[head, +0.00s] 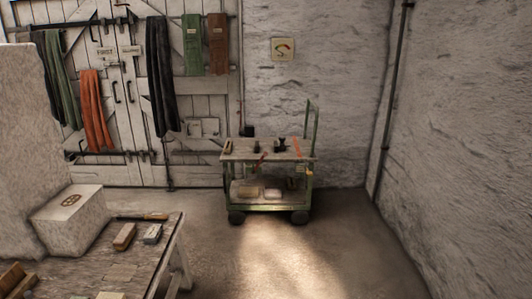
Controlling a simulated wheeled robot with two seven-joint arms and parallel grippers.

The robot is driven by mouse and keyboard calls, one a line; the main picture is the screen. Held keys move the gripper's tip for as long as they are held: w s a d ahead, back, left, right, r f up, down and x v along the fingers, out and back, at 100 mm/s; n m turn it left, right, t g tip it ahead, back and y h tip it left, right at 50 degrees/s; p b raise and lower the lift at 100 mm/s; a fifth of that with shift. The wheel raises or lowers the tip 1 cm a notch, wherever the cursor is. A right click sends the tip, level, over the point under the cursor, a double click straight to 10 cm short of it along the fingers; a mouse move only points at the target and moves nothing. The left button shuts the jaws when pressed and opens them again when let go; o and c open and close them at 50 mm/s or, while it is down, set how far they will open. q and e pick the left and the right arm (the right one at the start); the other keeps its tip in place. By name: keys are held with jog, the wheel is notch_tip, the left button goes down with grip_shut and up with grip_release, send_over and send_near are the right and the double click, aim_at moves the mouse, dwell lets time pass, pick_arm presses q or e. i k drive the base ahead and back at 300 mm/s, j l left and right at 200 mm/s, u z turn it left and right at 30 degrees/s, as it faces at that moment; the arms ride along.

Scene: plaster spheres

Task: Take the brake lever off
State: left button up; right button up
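A green wheeled cart (268,209) stands against the back wall, with a wooden top and a lower shelf. A thin red bar (296,147) shows at the right of its top, and a small dark red piece (262,159) shows at its front edge. A small yellow-orange piece (309,172) is on its right front post. I cannot tell which of these, if any, is the brake lever. The wheels are dark and small in view. Neither of my grippers is in view.
Small dark tools lie on the cart's top; pale blocks (272,193) sit on its shelf. A wooden workbench (85,262) with blocks and a white box (70,217) fills the lower left. Cloths hang on the white doors (128,100). Floor before the cart (300,255) is clear.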

aim_at(265, 154)
jog(key=i, duration=2.25)
jog(key=i+u, duration=0.15)
jog(key=i, duration=0.3)
jog(key=i+l+u, duration=0.1)
jog(key=i, duration=0.35)
jog(key=i+l+u, duration=0.15)
jog(key=i, duration=0.3)
jog(key=i+l+u, duration=0.15)
jog(key=i, duration=0.3)
